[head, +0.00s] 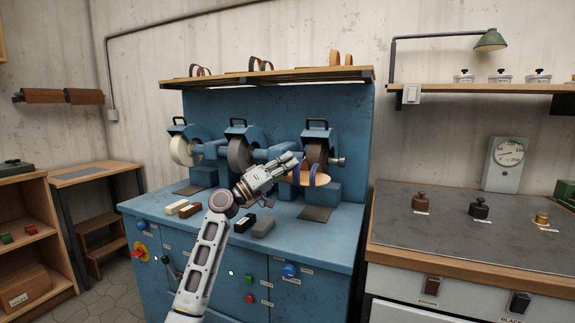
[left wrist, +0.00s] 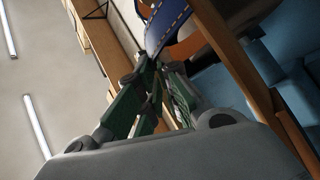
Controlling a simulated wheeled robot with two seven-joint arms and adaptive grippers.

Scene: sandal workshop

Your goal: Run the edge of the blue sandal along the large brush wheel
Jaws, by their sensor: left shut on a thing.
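The blue sandal (head: 312,181), with a tan sole and blue straps, is held by my left gripper (head: 293,164). In the left wrist view, the fingers (left wrist: 152,75) are closed at the sandal's blue stitched strap (left wrist: 166,24). The right-hand wheel (head: 317,151) on the blue machine is dark brown and looks like the brush wheel. The sandal is in front of its lower part; I cannot tell whether they touch. My right gripper is not in view.
A grey wheel (head: 238,153) and a white wheel (head: 184,151) are left of it. A grey-topped counter (head: 440,228) with weights is at right.

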